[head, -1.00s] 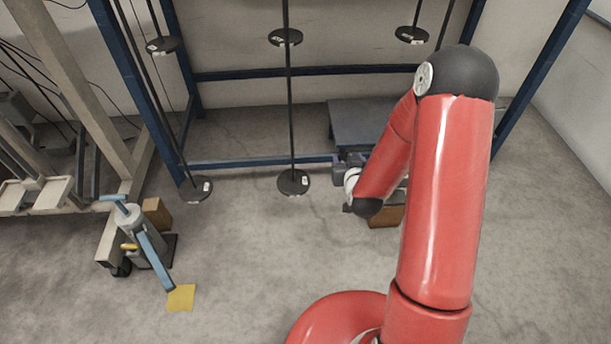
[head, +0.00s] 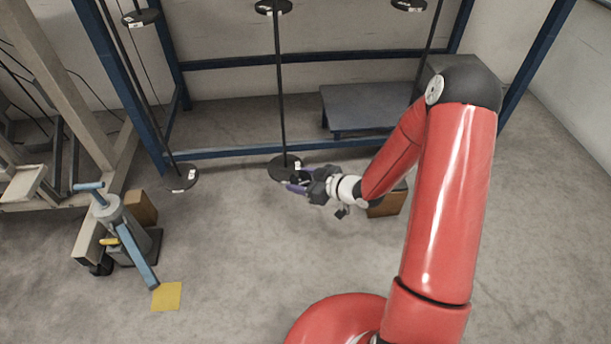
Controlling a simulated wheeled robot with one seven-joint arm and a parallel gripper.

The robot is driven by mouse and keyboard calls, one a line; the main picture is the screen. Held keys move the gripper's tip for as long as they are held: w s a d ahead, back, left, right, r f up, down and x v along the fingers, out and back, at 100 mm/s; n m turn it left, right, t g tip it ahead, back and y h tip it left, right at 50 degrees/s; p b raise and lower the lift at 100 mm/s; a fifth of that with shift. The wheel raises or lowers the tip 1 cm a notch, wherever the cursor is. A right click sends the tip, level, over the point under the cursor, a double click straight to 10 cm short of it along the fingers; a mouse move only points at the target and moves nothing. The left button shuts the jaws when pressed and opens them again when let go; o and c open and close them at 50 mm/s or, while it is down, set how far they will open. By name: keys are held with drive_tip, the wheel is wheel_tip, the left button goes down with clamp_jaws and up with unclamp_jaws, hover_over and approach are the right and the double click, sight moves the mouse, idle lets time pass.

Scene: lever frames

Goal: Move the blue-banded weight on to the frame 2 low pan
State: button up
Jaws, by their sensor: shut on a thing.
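My gripper (head: 298,182) has purple fingertips and is at the near right edge of the middle low pan (head: 280,172). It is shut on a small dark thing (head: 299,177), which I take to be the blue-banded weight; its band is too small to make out. I cannot tell whether the weight touches the pan or is just above it. The middle low pan is a black disc on a dark rod with a small white label. Another low pan (head: 181,180) hangs at the left. The labels are unreadable, so I cannot tell which is frame 2.
Higher pans (head: 141,17) (head: 272,7) (head: 408,5) hang in the blue rack (head: 250,151). A low grey platform (head: 365,106) and a brown box (head: 388,203) are near my arm. A jack-like device (head: 125,228) and a yellow square (head: 167,296) are at left. The middle floor is clear.

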sight(287, 162)
drive_tip(key=shift+w+a+r, duration=0.1)
drive_tip(key=shift+w+a, duration=0.25)
drive_tip(key=shift+w, duration=0.3)
drive_tip(key=shift+w+a+f, duration=0.1)
drive_tip(key=shift+w+a, duration=0.25)
drive_tip(key=shift+w, duration=0.35)
drive_tip(key=shift+w+a+r, duration=0.1)
drive_tip(key=shift+w+a, duration=0.25)
drive_tip(key=shift+w, duration=0.3)
drive_tip(key=shift+w+a, duration=0.25)
drive_tip(key=shift+w, duration=0.2)
drive_tip(key=shift+w+a, duration=0.2)
drive_tip(key=shift+w, duration=0.25)
drive_tip(key=shift+w+a, duration=0.15)
drive_tip(key=shift+w, duration=0.15)
drive_tip(key=shift+w+a, duration=0.35)
drive_tip(key=shift+w, duration=0.4)
drive_tip(key=shift+f+b, duration=0.35)
drive_tip(key=shift+f, duration=0.1)
idle(0.4)
drive_tip(key=o, duration=1.2)
drive_tip(key=shift+f, duration=0.1)
drive_tip(key=shift+d, duration=0.1)
